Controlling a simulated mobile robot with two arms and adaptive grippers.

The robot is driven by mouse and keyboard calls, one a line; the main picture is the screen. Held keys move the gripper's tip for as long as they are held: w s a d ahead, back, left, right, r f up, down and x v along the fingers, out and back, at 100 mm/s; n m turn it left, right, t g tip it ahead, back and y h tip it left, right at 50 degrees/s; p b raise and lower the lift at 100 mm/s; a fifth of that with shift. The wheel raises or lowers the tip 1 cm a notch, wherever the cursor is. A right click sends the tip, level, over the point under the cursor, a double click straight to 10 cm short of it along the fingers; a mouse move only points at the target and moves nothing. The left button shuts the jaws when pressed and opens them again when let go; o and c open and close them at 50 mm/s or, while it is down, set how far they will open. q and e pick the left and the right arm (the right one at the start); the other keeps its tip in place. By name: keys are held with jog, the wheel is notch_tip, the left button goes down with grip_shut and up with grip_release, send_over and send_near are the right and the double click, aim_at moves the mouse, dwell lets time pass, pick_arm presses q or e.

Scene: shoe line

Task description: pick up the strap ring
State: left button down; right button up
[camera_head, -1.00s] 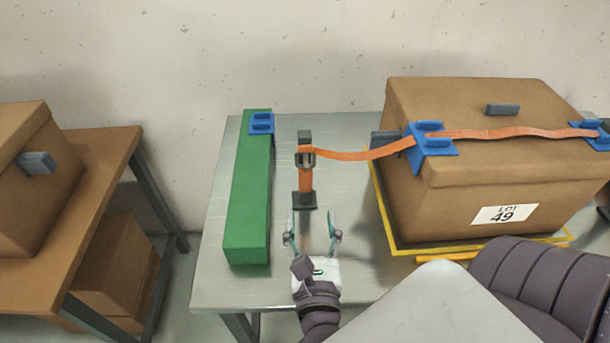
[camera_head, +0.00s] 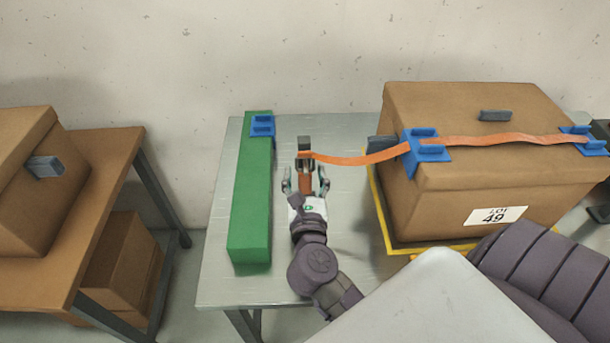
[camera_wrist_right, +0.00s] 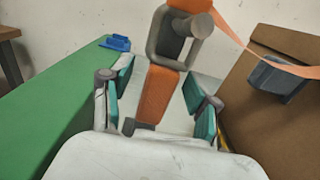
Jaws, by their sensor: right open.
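The strap ring (camera_head: 305,164) is a dark grey metal buckle on an upright post at the middle of the steel table. In the right wrist view the ring (camera_wrist_right: 155,44) stands just beyond the fingertips. An orange strap (camera_head: 360,159) runs from it to the box at the right. The strap's lower orange part (camera_wrist_right: 158,95) hangs below the ring, between my finger pads. My right gripper (camera_head: 306,181) is open, its teal-padded fingers on either side of this part; it also shows in the right wrist view (camera_wrist_right: 157,88). My left gripper is in no view.
A long green block (camera_head: 250,200) with a blue clip (camera_head: 262,126) lies left of the ring. A large lidded box (camera_head: 460,190) with blue corner pieces stands on a yellow frame (camera_head: 378,215) at the right. A brown table (camera_head: 110,180) is at the far left.

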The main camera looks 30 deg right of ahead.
grip_shut()
dwell(0.3)
jog(key=shift+r, duration=0.25)
